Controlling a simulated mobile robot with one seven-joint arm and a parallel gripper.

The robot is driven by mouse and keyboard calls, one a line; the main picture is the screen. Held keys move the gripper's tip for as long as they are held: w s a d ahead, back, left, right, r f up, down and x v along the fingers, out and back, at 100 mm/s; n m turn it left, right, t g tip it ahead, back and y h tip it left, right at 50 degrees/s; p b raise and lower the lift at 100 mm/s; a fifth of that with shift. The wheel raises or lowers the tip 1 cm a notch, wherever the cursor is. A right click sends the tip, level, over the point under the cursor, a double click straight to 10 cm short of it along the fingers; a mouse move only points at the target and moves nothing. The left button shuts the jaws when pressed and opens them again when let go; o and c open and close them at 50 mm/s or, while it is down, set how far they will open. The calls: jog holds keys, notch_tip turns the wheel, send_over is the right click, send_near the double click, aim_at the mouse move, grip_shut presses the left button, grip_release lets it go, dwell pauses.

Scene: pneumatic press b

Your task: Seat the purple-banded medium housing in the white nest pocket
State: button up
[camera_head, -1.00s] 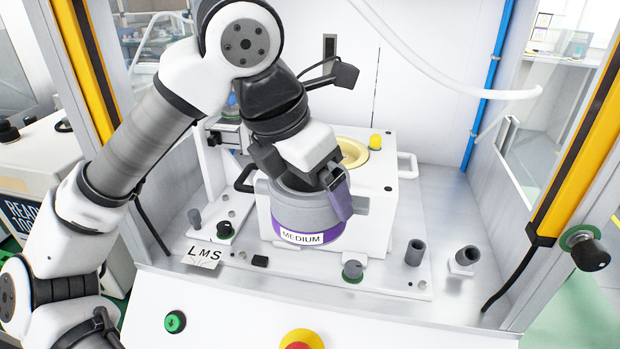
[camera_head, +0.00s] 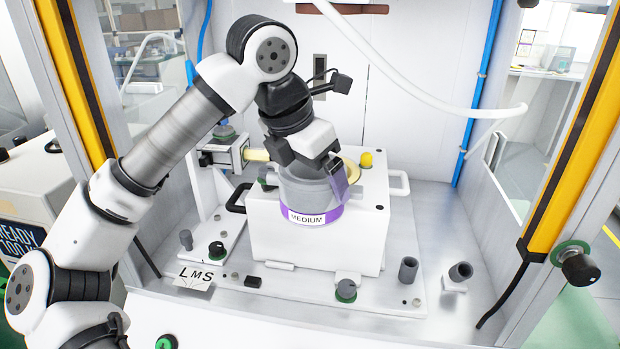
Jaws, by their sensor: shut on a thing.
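The medium housing (camera_head: 312,208) is a grey cylinder with a purple band and a white "MEDIUM" label. My gripper (camera_head: 318,178) is shut on it from above, and one finger shows on its right side. The housing is roughly upright, over the front part of the white nest block (camera_head: 345,235). A yellow-lined opening (camera_head: 350,172) shows partly in the block's top, behind the gripper and housing. The housing's underside is hidden, so I cannot tell whether it touches the block or sits in the pocket.
A yellow knob (camera_head: 366,159) stands on the block's back edge. An "LMS" plate (camera_head: 194,277) lies front left. Yellow-black posts (camera_head: 572,150) flank the opening.

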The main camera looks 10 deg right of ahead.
jog(key=w+d+p, duration=0.1)
jog(key=w, duration=0.1)
jog(key=w+d, duration=0.1)
jog(key=w, duration=0.2)
jog(key=w+d+p, duration=0.1)
jog(key=w, duration=0.2)
jog(key=shift+d+p, duration=0.3)
jog(key=w+d+p, duration=0.2)
jog(key=w+p, duration=0.1)
jog(key=w, duration=0.3)
jog(key=shift+f, duration=0.3)
jog(key=shift+w+d+f+b, duration=0.1)
jog(key=shift+d+f+b, duration=0.05)
jog(key=shift+f+b, duration=1.5)
jog(key=o, duration=1.1)
jog(key=shift+f, duration=0.2)
